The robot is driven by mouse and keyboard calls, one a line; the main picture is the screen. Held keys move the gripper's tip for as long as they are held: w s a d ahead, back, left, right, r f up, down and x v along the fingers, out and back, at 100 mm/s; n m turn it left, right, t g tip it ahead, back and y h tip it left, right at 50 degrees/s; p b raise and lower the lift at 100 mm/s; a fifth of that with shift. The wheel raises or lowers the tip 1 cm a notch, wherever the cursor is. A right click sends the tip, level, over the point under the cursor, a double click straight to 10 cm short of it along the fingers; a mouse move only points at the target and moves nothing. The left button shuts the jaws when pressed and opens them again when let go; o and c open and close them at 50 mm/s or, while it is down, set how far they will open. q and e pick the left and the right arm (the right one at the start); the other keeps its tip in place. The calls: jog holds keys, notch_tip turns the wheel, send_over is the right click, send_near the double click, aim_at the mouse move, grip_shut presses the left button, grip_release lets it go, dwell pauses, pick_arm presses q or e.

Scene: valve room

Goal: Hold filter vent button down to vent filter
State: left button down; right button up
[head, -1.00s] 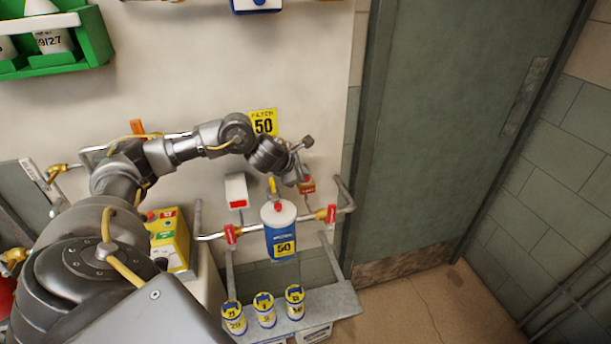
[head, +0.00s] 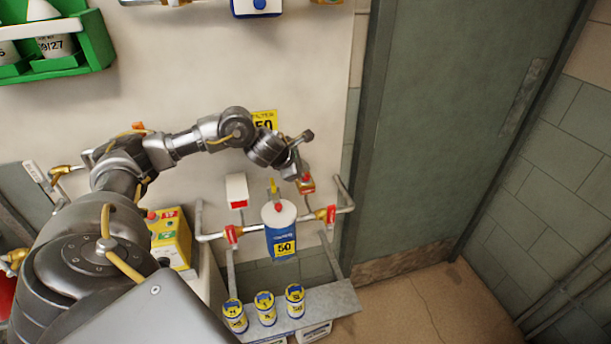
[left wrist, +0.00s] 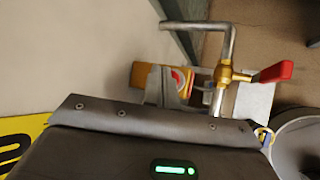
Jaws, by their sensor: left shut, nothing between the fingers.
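A blue and white filter canister (head: 281,238) marked 50 hangs in the pipe line on the wall in the head view, with a red spot on its white lid. A small red and yellow fitting (head: 306,186) is on the wall above and right of it. In the left wrist view a round red button (left wrist: 181,80) with a pale rim sits on a yellow plate, partly hidden by the fingers. My left gripper (head: 295,174) is shut and empty, close to this fitting; its fingers also show in the wrist view (left wrist: 166,84). I cannot tell whether they touch the button.
Red-handled valves (head: 331,214) (head: 233,234) flank the canister. A shelf (head: 322,308) with several small canisters is below. A yellow box (head: 170,238) stands left, a white and red box (head: 237,190) nearer. The floor by the door (head: 450,130) is clear.

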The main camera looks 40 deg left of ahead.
pick_arm(q)
jog(key=shift+r+p, duration=1.7)
jog(key=shift+r, duration=0.8)
jog(key=shift+f, duration=0.1)
